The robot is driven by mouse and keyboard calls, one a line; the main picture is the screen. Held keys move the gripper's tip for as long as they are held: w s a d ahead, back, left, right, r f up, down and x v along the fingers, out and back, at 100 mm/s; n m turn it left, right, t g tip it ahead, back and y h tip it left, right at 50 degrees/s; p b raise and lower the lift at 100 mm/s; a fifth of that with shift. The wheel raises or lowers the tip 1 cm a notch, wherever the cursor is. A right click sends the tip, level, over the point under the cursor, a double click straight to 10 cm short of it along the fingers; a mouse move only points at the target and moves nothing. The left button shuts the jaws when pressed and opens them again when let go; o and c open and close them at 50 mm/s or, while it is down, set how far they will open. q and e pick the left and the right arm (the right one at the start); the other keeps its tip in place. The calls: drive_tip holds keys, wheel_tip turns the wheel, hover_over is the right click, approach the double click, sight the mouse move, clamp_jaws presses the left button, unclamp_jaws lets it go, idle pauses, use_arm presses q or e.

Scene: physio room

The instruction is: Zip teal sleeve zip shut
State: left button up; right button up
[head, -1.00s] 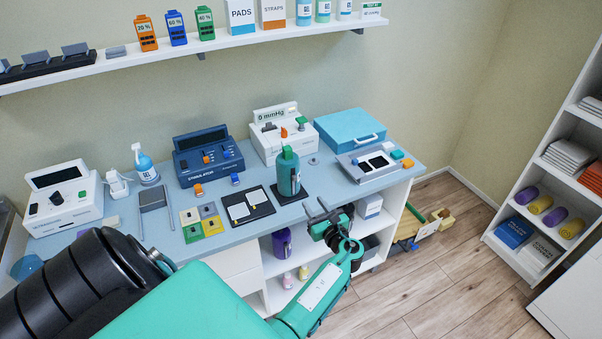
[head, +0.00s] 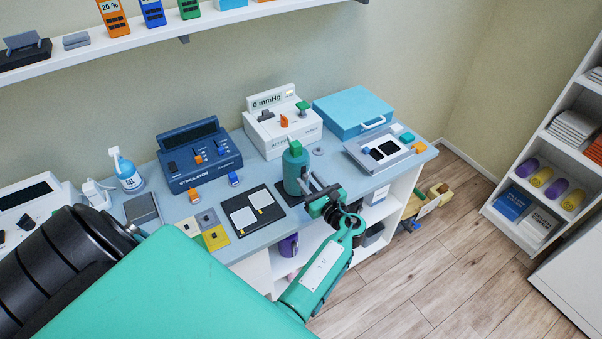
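The teal sleeve (head: 293,172) stands upright as a cylinder on a dark mat on the blue-grey counter, with a brighter green piece (head: 295,147) at its top. The zip itself is too small to make out. My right gripper is not in view.
Behind the sleeve stands a white pressure unit (head: 282,135) reading 0 mmHg. A blue case (head: 352,111) and a grey tray device (head: 361,160) are to the right. A black board with white pads (head: 247,211) lies to the left.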

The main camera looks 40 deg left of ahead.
use_arm(q)
drive_tip(key=shift+w+a, duration=0.1)
drive_tip(key=shift+a, duration=0.1)
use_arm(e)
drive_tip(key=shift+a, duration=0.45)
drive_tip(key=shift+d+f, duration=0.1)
use_arm(q)
clamp_jaws()
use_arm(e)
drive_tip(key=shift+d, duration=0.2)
